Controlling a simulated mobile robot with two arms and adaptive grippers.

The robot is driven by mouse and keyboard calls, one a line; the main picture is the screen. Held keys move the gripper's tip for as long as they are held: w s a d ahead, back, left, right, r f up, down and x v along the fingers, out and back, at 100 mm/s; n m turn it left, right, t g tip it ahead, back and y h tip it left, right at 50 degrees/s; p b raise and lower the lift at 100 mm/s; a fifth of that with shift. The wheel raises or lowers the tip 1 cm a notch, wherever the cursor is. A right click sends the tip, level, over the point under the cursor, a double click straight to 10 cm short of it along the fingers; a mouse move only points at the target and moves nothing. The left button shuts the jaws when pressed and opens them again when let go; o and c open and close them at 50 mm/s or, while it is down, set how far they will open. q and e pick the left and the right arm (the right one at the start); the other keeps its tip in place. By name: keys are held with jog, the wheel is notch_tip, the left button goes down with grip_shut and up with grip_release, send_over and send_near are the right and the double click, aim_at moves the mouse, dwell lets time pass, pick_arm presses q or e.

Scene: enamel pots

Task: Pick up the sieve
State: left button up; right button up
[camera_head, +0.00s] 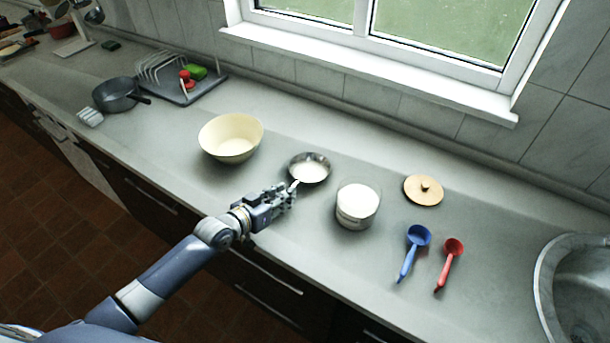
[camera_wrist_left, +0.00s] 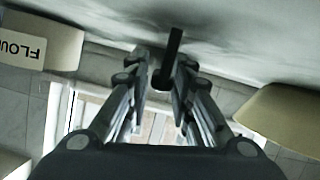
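The sieve (camera_head: 310,169) is a small round metal bowl on the counter, and its short handle points toward my left gripper. My left gripper (camera_head: 291,194) is at the handle end, low over the counter. In the left wrist view its two fingers (camera_wrist_left: 164,70) are apart, with a dark strip, seemingly the sieve handle (camera_wrist_left: 174,45), between them. The strip looks nearer the right finger; whether it touches is unclear. The sieve's bowl cannot be made out in the wrist view. My right gripper is not in view.
A cream bowl (camera_head: 231,138) stands left of the sieve and a white flour canister (camera_head: 357,206) right of it. A wooden lid (camera_head: 424,190), blue scoop (camera_head: 418,237), red scoop (camera_head: 453,248) and sink (camera_head: 548,285) lie further right. A pan (camera_head: 115,95) and dish rack (camera_head: 185,90) stand left.

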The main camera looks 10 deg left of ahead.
pick_arm(q)
jog(key=shift+x, duration=1)
jog(key=shift+s, duration=0.1)
grip_shut()
jog(key=shift+r, duration=0.1)
